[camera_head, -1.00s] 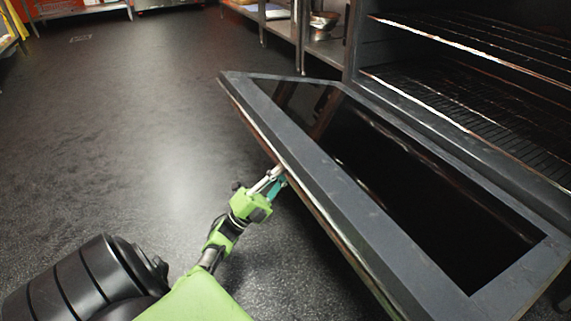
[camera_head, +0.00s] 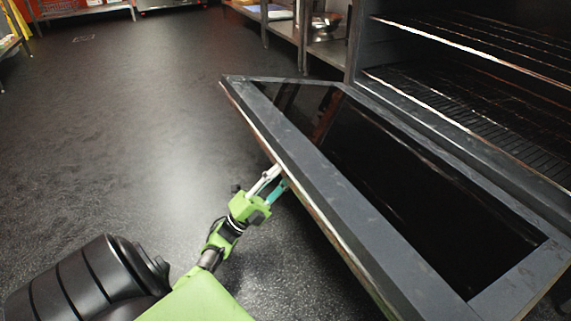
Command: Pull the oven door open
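The oven door (camera_head: 345,195) is dark with a black glass pane and is hinged along its lower edge. It is folded far down, with its inner face up, still tilted. My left gripper (camera_head: 274,177) is at the door's outer edge, left of the pane. Its white and teal fingers reach under that edge, where their tips and any handle are hidden. I cannot tell whether the fingers are closed on something. The oven's open inside (camera_head: 480,85) shows wire racks. My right gripper is not in view.
Dark floor (camera_head: 130,130) is clear to the left of the door. Metal shelving (camera_head: 325,52) with a bowl stands beyond the door, beside the oven. More tables stand along the back.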

